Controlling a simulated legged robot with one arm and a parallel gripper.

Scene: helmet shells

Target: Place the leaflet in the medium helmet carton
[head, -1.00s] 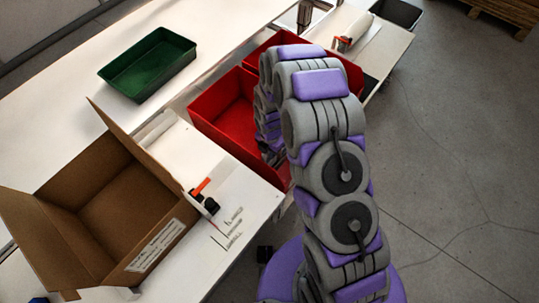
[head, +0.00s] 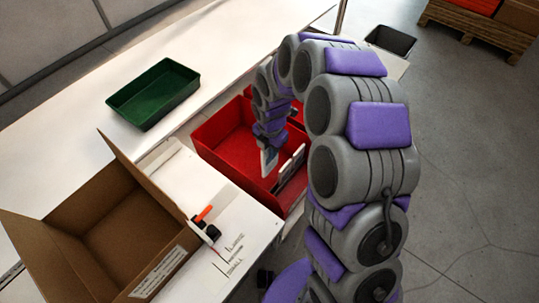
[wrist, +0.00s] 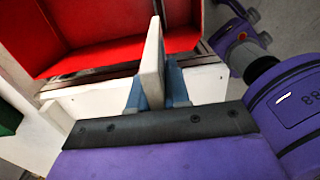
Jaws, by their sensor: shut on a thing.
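My gripper (wrist: 152,88) is shut on a thin, pale, flat piece, seen nearly edge-on between its blue-grey fingers; I take it as the leaflet (wrist: 152,62). In the head view my gripper (head: 268,150) hangs at the red bin, with the pale leaflet (head: 269,161) at its tip. An open brown carton (head: 108,215) stands at the left front, flaps spread, with a white label on its near side. The label is too small to read, so I cannot confirm its size. The carton's visible inside looks empty, and my gripper is to its right, apart from it.
The red bin (head: 222,137) stands right of the carton. A green tray (head: 153,95) is on the white table behind. A black and orange tool (head: 204,223) lies on the white surface beside the carton, near printed marks. A dark bin (head: 391,41) stands at the far right.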

